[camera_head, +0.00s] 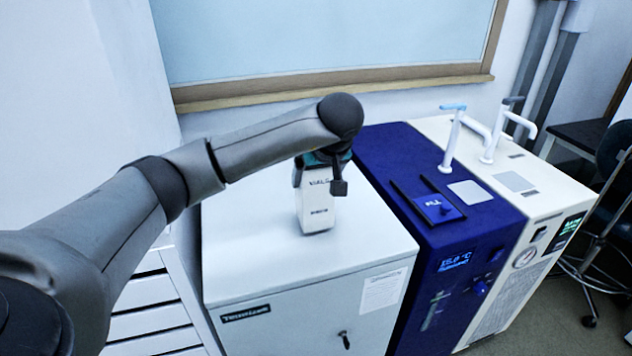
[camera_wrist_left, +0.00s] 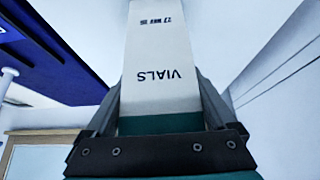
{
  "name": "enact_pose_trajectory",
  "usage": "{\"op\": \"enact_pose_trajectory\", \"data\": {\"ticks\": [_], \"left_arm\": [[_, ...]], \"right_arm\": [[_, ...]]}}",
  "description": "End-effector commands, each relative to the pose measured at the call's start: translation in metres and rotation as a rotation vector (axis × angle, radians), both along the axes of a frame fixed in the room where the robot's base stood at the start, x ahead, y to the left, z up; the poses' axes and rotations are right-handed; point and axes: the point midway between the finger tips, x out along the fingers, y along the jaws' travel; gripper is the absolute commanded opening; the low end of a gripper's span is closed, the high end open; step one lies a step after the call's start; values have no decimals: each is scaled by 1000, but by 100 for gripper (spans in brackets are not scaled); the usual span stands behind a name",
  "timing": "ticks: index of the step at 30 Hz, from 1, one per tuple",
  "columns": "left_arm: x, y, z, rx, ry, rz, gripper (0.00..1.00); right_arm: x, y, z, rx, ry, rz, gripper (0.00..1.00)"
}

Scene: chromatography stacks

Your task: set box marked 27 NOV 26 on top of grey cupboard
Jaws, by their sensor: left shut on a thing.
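The box (camera_head: 317,208) is tall and white with a teal end. It is marked VIALS, and the wrist view shows the box (camera_wrist_left: 158,45) with a smaller date that reads 27 NOV 26, upside down. My left gripper (camera_head: 322,170) is shut on its upper part and holds it about upright over the middle of the grey cupboard's top (camera_head: 250,250). The box's lower end is at or very near that top; I cannot tell whether it touches. In the wrist view the gripper's fingers (camera_wrist_left: 160,105) lie on both sides of the box. My right gripper is not in view.
A dark blue unit (camera_head: 385,150) with a small dark tray stands right of the cupboard, and a white unit (camera_head: 560,195) beyond it. White taps (camera_head: 453,140) rise from their tops. White drawers (camera_head: 150,325) are at the left. The rest of the cupboard top is bare.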

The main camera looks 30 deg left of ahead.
Motion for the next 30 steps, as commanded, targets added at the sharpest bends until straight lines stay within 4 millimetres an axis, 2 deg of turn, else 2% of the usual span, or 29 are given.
{"op": "enact_pose_trajectory", "data": {"ticks": [2,12,13,15,23,26,30], "left_arm": [[0,0,-9,1,-2,1,20],[0,0,-12,1,-3,0,20],[0,0,-13,1,-1,0,91],[0,0,-12,1,-1,0,99],[0,0,-11,1,-1,0,100],[-1,-2,-5,0,-3,-1,100],[-8,-11,15,2,-4,-4,100]], "right_arm": [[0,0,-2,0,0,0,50],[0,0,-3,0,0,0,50],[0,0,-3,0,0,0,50],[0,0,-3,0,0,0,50],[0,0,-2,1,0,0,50],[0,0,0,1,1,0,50],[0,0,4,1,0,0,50]]}}
